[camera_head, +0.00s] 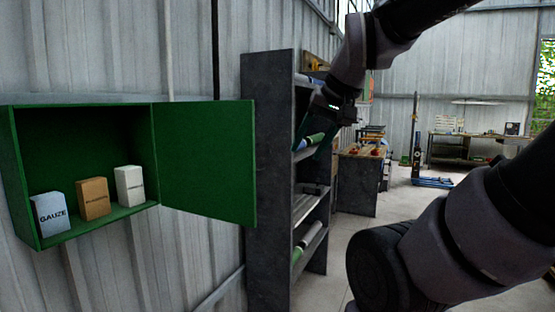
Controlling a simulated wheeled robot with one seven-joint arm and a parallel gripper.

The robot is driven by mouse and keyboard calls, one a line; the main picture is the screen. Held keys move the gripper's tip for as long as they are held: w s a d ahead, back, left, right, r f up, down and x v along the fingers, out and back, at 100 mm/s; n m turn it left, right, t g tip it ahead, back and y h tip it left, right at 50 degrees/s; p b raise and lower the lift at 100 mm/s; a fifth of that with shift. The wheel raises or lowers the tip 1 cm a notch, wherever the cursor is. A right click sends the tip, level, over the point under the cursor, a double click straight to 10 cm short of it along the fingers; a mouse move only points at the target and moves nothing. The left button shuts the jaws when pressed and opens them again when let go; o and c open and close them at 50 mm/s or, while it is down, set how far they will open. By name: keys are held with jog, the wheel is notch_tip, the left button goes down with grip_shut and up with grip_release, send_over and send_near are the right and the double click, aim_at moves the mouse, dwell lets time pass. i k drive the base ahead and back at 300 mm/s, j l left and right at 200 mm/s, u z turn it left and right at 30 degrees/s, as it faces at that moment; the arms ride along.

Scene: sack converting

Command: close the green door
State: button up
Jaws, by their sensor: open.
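The green door (205,160) stands wide open, swung out to the right from the right edge of a green wall cabinet (82,233). Inside the cabinet, a white box marked GAUZE (50,215), a brown box (94,198) and a white box (130,186) stand on its floor. My gripper (325,112) is at the upper middle, to the right of the door and in front of the shelf. It is open and apart from the door. Its fingers are dark and small against the shelf.
A dark grey shelf unit (270,190) with rolls on it stands just right of the door. Farther back are a workbench (358,185), a blue-based lift (433,182) and a table (465,140). The floor between them is clear. My arm fills the right side.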

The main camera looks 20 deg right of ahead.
aim_at(206, 150)
jog(key=l+z, duration=0.1)
jog(key=z, duration=0.25)
jog(key=i+z, duration=0.1)
jog(key=z, duration=0.3)
jog(key=i+z, duration=0.1)
jog(key=z, duration=0.25)
jog(key=i+l+z, duration=0.1)
jog(key=i+z, duration=0.35)
jog(key=i, duration=0.3)
jog(key=i+u, duration=0.15)
jog(key=i, duration=0.2)
jog(key=i+l+u, duration=0.15)
jog(key=i, duration=0.2)
jog(key=i+u, duration=0.1)
jog(key=u, duration=0.25)
jog(key=i+u, duration=0.1)
jog(key=u, duration=0.25)
jog(key=i+l+u, duration=0.1)
jog(key=u, duration=0.7)
jog(key=l+u, duration=0.1)
jog(key=u, duration=0.85)
jog(key=l+u, duration=0.15)
jog(key=u, duration=0.75)
jog(key=l+u, duration=0.15)
jog(key=u, duration=0.3)
jog(key=k+j, duration=0.2)
jog(key=k+j+u, duration=0.1)
jog(key=j, duration=0.3)
jog(key=k+j, duration=0.25)
